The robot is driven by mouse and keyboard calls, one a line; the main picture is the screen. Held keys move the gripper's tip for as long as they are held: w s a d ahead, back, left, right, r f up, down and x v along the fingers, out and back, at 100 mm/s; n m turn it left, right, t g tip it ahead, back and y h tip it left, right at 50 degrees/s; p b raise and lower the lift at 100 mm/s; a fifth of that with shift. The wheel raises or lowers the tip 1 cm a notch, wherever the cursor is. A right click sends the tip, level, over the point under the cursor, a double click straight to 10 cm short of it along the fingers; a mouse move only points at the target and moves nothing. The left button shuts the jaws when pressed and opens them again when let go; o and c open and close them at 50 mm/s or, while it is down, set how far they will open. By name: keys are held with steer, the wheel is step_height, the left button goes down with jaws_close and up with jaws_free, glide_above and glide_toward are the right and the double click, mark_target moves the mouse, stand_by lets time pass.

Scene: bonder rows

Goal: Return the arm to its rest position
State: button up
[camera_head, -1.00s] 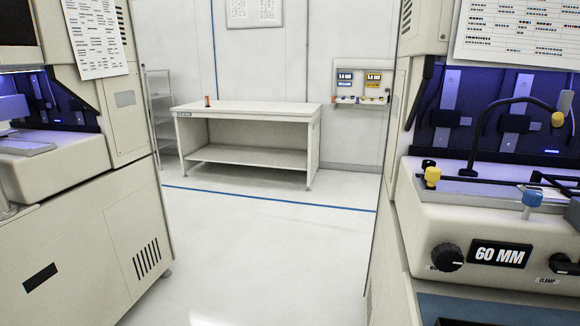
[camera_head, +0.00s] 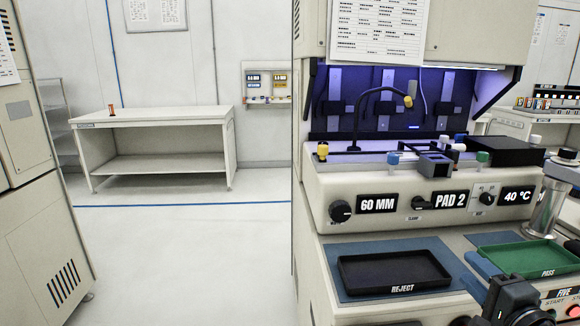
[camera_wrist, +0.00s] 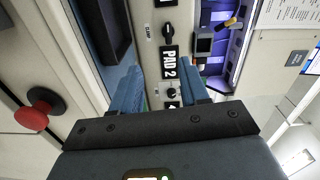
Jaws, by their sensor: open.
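My gripper (camera_wrist: 158,82) shows in the wrist view. Its two blue fingers stand apart with nothing between them. The front of a bonder with a PAD 2 label (camera_wrist: 168,63) shows beyond and between the fingers. The bonder (camera_head: 330,185) stands at the right of the head view, with 60 MM, PAD 2 and 40 °C labels.
An empty black REJECT tray (camera_head: 395,283) and a green PASS tray (camera_head: 520,268) lie on the bonder's front shelf. A red button (camera_wrist: 32,118) shows in the wrist view. A white table (camera_head: 150,117) stands at the back wall. The aisle floor (camera_head: 190,260) is clear.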

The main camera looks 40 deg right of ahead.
steer(key=s+a+f+n+y, duration=0.25)
steer(key=a+n, duration=0.35)
steer(key=a, duration=0.3)
steer(key=s+a+f+n+y, duration=0.1)
steer(key=s+a+f+n, duration=0.3)
steer(key=a, duration=0.5)
steer(key=s+a+r+n+y, duration=0.2)
steer(key=s+a+n, duration=0.3)
steer(key=a, duration=0.3)
steer(key=s+a+r+n+y, duration=0.1)
steer(key=s+a+n+y, duration=0.2)
steer(key=s+a+n, duration=0.2)
steer(key=a+n, duration=0.2)
steer(key=n, duration=0.1)
steer(key=shift+s+a+r, duration=0.15)
steer(key=shift+a+r, duration=0.25)
steer(key=shift+y, duration=0.25)
